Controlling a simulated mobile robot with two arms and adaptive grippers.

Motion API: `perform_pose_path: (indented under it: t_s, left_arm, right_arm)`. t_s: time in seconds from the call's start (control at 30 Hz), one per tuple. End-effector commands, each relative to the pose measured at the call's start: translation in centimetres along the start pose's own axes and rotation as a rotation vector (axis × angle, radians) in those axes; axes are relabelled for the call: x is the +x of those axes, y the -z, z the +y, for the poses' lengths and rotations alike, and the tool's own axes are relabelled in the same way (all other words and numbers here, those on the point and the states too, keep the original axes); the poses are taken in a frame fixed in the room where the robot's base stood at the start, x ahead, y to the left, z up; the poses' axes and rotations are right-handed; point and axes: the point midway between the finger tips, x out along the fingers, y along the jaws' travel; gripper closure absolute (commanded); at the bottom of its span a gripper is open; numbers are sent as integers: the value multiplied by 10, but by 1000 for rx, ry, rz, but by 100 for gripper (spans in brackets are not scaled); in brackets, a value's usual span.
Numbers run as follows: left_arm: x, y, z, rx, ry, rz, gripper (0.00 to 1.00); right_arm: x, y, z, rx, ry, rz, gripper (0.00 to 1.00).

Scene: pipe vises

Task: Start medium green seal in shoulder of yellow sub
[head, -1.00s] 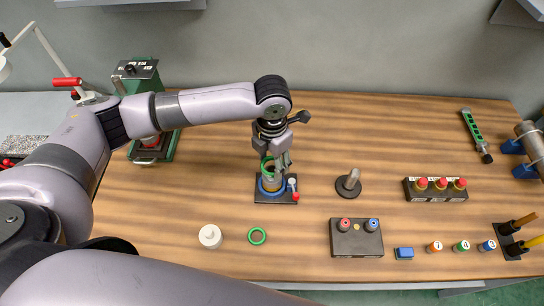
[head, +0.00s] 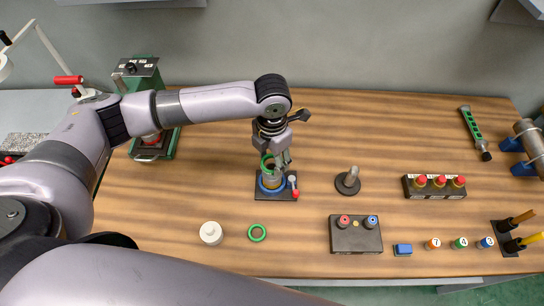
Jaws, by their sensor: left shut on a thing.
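My left gripper (head: 275,164) points down over the vise and is shut on a green seal (head: 265,162), which shows as a tilted ring at the fingers' left side. The fingers hide part of the seal and of the sub's top. I cannot tell whether the seal touches the sub. My right gripper is not in view.
A red-tipped lever (head: 294,187) stands at the vise's right side. A grey post on a black disc (head: 348,183) is further right. A white round cap (head: 211,232) lies front left. A button box (head: 356,234) is front right. The table between them is clear.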

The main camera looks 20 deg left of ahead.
Motion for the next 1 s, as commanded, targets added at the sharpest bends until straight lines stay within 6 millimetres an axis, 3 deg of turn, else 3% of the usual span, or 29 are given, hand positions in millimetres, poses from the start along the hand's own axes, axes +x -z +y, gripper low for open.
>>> perform_pose_path:
  t_s: [1.0]
  left_arm:
    - [19, 0, 0, 0, 0, 0, 78]
  right_arm:
    - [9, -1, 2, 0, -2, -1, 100]
